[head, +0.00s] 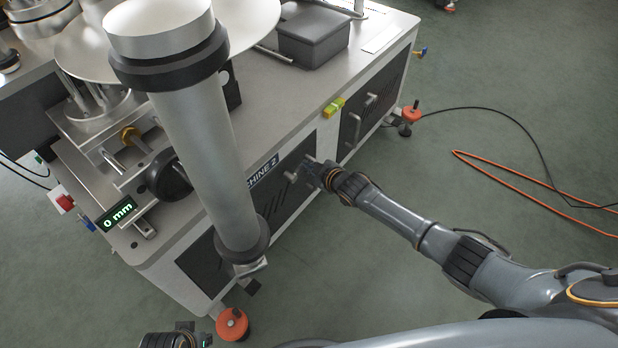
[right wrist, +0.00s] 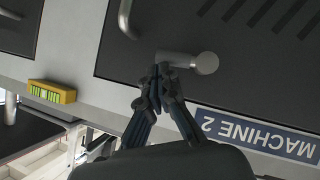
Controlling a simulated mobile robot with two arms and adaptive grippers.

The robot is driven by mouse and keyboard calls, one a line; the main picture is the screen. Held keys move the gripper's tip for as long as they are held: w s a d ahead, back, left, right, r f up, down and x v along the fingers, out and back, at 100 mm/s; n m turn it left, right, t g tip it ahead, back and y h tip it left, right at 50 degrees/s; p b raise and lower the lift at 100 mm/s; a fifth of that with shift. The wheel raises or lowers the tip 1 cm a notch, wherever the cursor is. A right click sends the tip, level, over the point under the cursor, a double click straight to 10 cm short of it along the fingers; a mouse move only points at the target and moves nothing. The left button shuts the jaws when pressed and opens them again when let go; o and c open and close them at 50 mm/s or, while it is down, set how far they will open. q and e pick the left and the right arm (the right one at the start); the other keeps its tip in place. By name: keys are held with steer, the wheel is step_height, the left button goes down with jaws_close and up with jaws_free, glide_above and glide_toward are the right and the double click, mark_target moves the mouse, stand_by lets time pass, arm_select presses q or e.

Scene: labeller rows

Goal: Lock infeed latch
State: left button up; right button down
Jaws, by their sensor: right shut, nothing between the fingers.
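The latch shows in the right wrist view as a short silver bar with a round end (right wrist: 205,62), on the dark front panel (right wrist: 250,75) near the MACHINE 2 sign. In the head view a small silver piece that looks like the same latch (head: 290,177) shows just left of my right gripper (head: 310,163). That gripper is shut and empty. In the right wrist view its fingertips (right wrist: 163,70) are at the bar's left end; I cannot tell whether they touch it. A dark part of my left gripper (head: 175,338) shows at the bottom edge of the head view, its fingers not clear.
A silver handle (right wrist: 125,18) sits close to the fingers. A yellow-green level (head: 333,107) is on the machine edge. A large silver cylinder (head: 200,130) blocks much of the head view. Orange feet (head: 232,324) and a loose orange cable (head: 530,190) are on the floor.

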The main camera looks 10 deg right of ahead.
arm_select(q)
steer(key=shift+w+d+r, duration=0.1)
arm_select(e)
steer(key=v, duration=1.1)
steer(key=shift+s+r, duration=0.2)
